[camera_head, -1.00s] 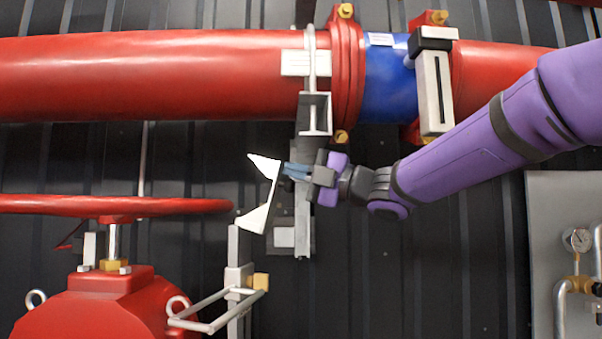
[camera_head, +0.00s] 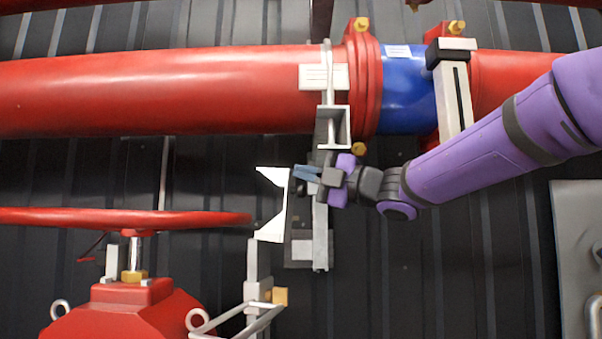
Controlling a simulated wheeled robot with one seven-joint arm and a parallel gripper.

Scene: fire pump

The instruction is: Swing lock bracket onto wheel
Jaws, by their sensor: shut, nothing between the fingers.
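The red wheel (camera_head: 120,217) is seen edge-on at the left, above a red valve body (camera_head: 110,308). A white C-shaped plate (camera_head: 275,208), which looks like the lock bracket, stands nearly upright just right of the wheel's rim. Its open side faces left toward the rim. I cannot tell whether it touches the rim. My gripper (camera_head: 297,172) is shut and empty, pointing left beside the plate's upper right edge. I cannot tell whether its fingertips touch the plate.
A large red pipe (camera_head: 170,95) with a blue section (camera_head: 405,92) runs above my gripper. A grey vertical strip (camera_head: 320,235) stands behind the plate. A metal frame with a brass-coloured block (camera_head: 280,296) is below. A grey panel (camera_head: 572,250) is at right.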

